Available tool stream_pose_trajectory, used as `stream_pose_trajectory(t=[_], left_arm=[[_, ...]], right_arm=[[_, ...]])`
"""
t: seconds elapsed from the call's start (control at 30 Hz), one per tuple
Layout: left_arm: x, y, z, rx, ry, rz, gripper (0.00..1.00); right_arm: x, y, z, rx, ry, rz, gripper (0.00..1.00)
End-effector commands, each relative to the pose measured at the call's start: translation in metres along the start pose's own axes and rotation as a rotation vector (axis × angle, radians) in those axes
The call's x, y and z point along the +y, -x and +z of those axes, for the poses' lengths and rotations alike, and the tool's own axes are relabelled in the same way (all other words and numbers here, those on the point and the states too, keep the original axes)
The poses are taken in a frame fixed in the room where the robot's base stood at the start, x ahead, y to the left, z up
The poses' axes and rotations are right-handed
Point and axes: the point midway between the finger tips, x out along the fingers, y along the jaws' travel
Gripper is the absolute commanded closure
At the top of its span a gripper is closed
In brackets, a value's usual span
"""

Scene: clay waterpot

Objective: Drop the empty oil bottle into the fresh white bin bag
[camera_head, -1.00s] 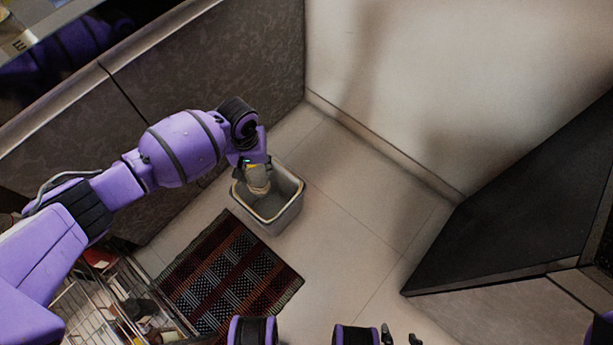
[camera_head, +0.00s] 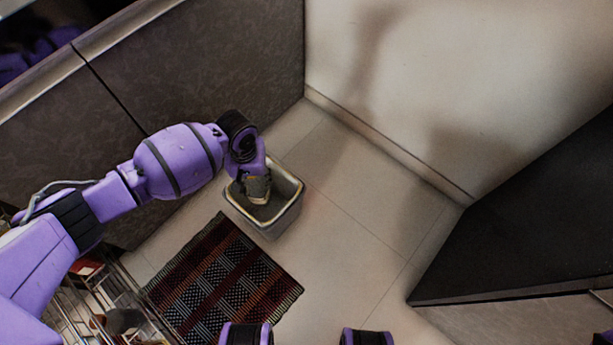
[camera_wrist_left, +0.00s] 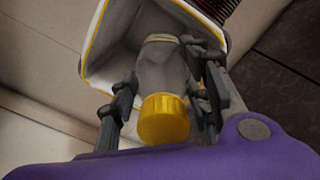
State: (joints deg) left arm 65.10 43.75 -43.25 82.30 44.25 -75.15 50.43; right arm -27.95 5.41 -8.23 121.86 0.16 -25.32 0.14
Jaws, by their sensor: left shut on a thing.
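My left gripper (camera_head: 256,178) reaches down over the small bin and is shut on the oil bottle (camera_head: 259,191). In the left wrist view, the bottle (camera_wrist_left: 162,72) is a cloudy grey, see-through shape with a yellow cap toward my wrist, held between the two dark fingers. Its far end points into the bin's opening. The white bin bag (camera_wrist_left: 108,58) lines the bin and has a yellow edge. In the head view, the bin (camera_head: 281,222) stands upright on the floor. The bottle's far end is partly hidden. My right gripper is not in view.
A dark patterned rug (camera_head: 224,282) lies just in front of the bin. A wire rack (camera_head: 105,310) with items is at the lower left. Dark cabinets (camera_head: 200,70) stand behind, and a black-topped unit (camera_head: 530,220) is at right. The tiled floor between is clear.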

Motion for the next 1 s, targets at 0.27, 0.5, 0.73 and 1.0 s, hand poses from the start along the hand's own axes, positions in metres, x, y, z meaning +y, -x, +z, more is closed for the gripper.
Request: stream_pose_trajectory(t=[0.27,0.5,0.73,1.0], left_arm=[[0.0,0.0,0.0,-0.001,0.0,-0.001,0.34],[-0.001,0.0,0.001,-0.001,0.0,-0.001,0.34],[-0.001,0.021,0.0,0.0,0.0,0.0,0.34],[-0.001,0.079,0.0,0.001,0.0,0.0,0.34]], right_arm=[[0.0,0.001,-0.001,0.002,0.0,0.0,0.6],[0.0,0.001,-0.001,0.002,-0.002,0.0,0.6],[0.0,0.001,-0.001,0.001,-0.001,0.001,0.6],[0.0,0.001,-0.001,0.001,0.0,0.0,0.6]])
